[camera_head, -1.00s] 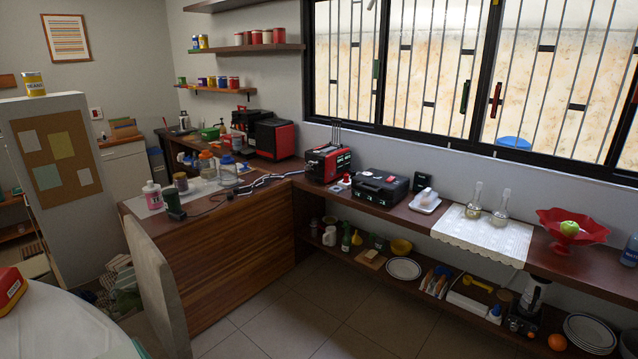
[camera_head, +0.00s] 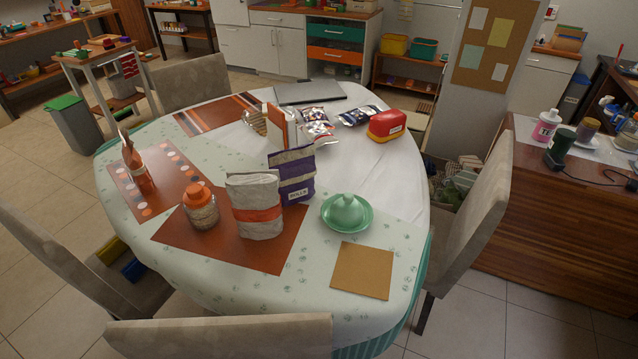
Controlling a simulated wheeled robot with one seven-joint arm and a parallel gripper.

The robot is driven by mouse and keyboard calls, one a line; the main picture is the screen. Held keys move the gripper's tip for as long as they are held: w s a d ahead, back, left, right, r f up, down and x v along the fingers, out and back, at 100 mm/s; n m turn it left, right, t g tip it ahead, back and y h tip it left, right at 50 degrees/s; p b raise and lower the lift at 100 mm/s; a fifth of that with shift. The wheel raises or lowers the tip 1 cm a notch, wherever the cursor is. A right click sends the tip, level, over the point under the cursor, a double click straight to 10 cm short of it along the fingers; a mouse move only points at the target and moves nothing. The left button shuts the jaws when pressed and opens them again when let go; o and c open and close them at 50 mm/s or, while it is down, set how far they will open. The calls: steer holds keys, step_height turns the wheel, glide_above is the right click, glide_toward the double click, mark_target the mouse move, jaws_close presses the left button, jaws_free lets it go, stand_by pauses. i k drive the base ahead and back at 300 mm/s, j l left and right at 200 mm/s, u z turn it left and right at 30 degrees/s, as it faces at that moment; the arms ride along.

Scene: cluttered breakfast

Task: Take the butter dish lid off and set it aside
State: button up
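The green butter dish stands on the round table, right of the middle, in the head view. Its domed lid (camera_head: 347,211) with a small knob on top sits on the round green dish base (camera_head: 328,222). The lid covers the middle of the base, so what is under it is hidden. My gripper is not in view.
A brown square mat (camera_head: 362,270) lies in front of the dish. A rolls bag (camera_head: 292,174), a grey bag (camera_head: 255,205) and an orange-lidded jar (camera_head: 201,206) stand left of it. A red box (camera_head: 387,125) and packets lie behind. Chairs (camera_head: 465,220) surround the table.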

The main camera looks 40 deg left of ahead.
mark_target(346, 211)
steer(key=i+l+u, duration=0.1)
steer(key=u, duration=0.4)
steer(key=i+l+u, duration=0.2)
steer(key=u, duration=0.3)
steer(key=i+l+u, duration=0.15)
steer(key=u, duration=0.35)
steer(key=l+u, duration=0.3)
steer(key=u, duration=0.2)
steer(key=i+l+u, duration=0.15)
steer(key=l+u, duration=0.25)
steer(key=i+l+u, duration=0.15)
steer(key=l+u, duration=0.7)
steer(key=i+j, duration=0.05)
